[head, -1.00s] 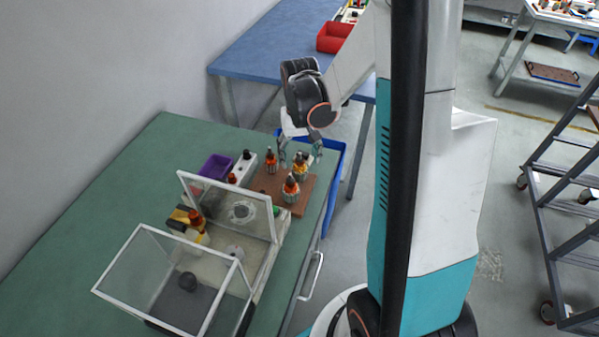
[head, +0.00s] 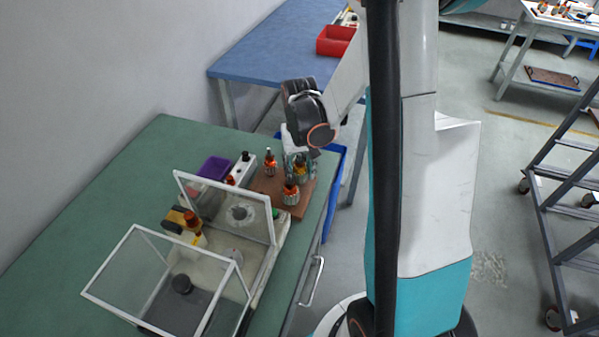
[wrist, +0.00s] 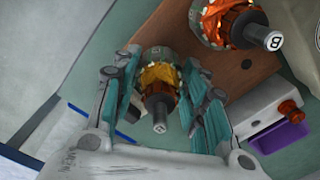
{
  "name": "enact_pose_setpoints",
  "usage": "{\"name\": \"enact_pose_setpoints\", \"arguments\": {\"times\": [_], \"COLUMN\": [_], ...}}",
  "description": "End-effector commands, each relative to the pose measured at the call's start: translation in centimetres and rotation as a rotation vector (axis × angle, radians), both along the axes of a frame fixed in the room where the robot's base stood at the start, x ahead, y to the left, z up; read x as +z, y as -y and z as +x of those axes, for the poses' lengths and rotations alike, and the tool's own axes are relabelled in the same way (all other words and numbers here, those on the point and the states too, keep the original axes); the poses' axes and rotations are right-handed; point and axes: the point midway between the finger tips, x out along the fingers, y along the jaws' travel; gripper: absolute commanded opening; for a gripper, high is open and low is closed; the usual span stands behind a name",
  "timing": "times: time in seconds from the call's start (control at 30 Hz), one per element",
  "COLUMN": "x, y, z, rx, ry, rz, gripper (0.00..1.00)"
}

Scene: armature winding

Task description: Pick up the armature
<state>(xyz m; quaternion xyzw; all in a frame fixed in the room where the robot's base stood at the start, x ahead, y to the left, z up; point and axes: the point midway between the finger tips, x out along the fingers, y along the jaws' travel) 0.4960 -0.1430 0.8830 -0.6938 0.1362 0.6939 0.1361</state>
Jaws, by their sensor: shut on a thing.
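The armature (wrist: 158,76) with orange-yellow windings, a metal core and a dark shaft sits between the teal fingers of my gripper (wrist: 163,92) in the wrist view. The fingers are shut on it from both sides. In the head view, my gripper (head: 300,158) reaches down over this armature (head: 301,171) at the right part of a brown board (head: 262,184). I cannot tell whether the armature is clear of the board. Two other armatures stand on the board, one at the back left (head: 270,166) and one in front (head: 291,193). One armature (wrist: 226,22) with a marked shaft end shows close by in the wrist view.
The board lies on a green table (head: 95,210). Left of it are a white box with a red knob (head: 241,169) and a purple bin (head: 212,168). A winding machine with clear, white-framed covers (head: 225,208) stands in front. A blue bin (head: 335,185) is beside the table.

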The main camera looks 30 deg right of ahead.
Motion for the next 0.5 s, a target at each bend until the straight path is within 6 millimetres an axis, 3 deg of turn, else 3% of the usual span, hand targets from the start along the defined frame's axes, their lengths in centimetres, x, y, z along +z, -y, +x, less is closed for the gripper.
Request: {"name": "enact_pose_setpoints", "arguments": {"times": [0.27, 0.5], "x": [0.3, 2.8], "y": [0.0, 0.0], "z": [0.0, 0.0], "rx": [0.0, 0.0], "ry": [0.0, 0.0], "rz": [0.0, 0.0], "gripper": [0.05, 0.05]}}
